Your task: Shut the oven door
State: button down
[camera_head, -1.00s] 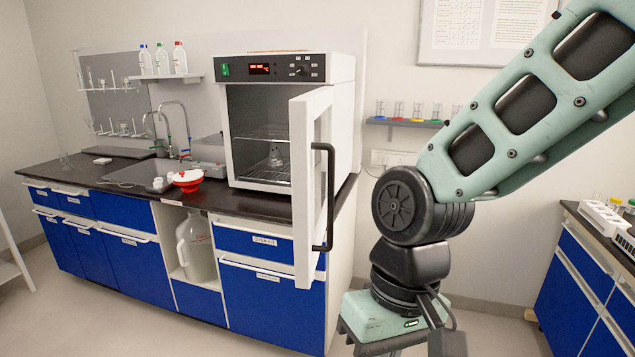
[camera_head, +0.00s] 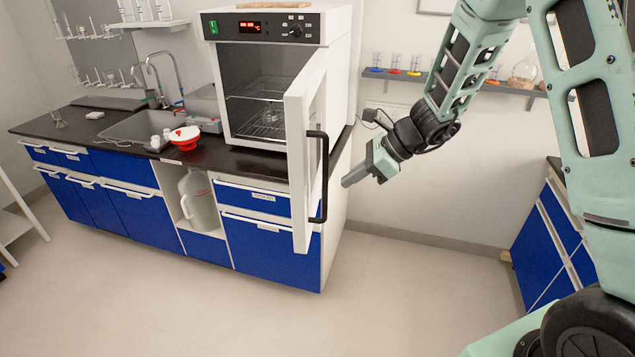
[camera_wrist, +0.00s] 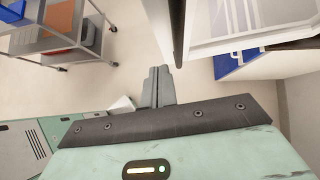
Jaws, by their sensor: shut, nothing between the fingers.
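The oven (camera_head: 330,65) is a white box with a red display, standing on the dark counter. Its door (camera_head: 300,165) is hinged at the right and stands wide open toward the front, with a black bar handle (camera_head: 322,180) on its outer face. Racks and a small glass vessel show inside the oven. My gripper (camera_head: 346,183) is shut and empty, just right of the door handle and apart from it in the head view. In the wrist view my closed fingers (camera_wrist: 158,75) point forward, with the door edge and dark handle (camera_wrist: 178,35) close to their right.
A red-and-white bowl (camera_head: 185,138) stands on the counter by the sink. A wall shelf (camera_head: 450,82) with coloured flasks is behind my arm. A blue cabinet (camera_head: 555,250) stands at the right. The floor (camera_head: 200,300) in front is clear. The wrist view shows a cart (camera_wrist: 65,35).

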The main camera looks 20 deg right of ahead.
aim_at(306, 196)
jog(key=w+a+f+p, duration=0.1)
jog(key=a, duration=0.1)
jog(key=a+f+p, duration=0.1)
jog(key=w+a+f+p, duration=0.1)
jog(key=a, duration=0.1)
jog(key=shift+w+a, duration=0.3)
jog(key=shift+w, duration=0.05)
jog(key=shift+w+a+f, duration=0.25)
jog(key=shift+w+a, duration=0.1)
jog(key=shift+a, duration=0.2)
